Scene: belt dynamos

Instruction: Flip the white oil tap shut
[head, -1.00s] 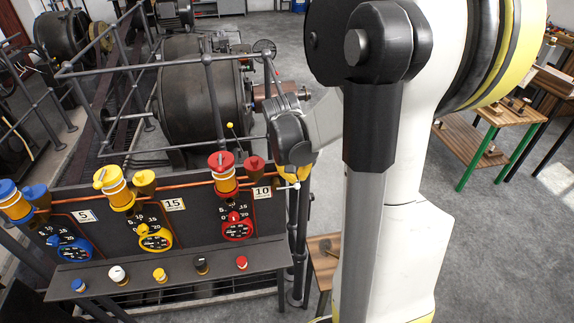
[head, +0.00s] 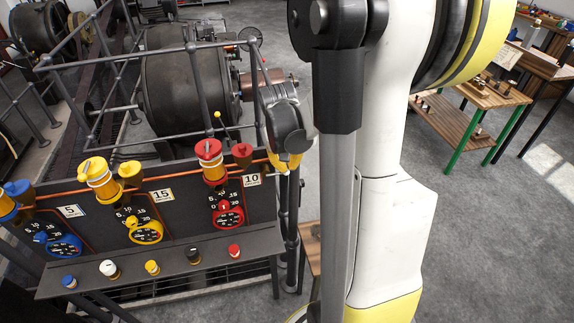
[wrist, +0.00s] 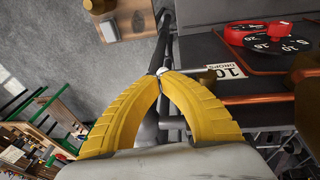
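A small white knob (wrist: 162,71), which looks like the end of the white oil tap, shows at my fingertips in the wrist view. The tap's handle and its angle are mostly hidden. My gripper (wrist: 161,78) has its two yellow fingers brought together at the tips, right at the knob. I cannot tell whether they touch it. In the head view my gripper (head: 287,166) points down at the right end of the dark panel (head: 185,232), by the copper pipe, and I cannot make out the white knob there.
The red oiler (head: 210,162), red dial (head: 228,212) and "10" label (head: 252,180) sit just left of my gripper. Grey railing (head: 200,80) surrounds the dynamo (head: 180,85) behind. A ledge with several coloured knobs (head: 152,267) runs along the front.

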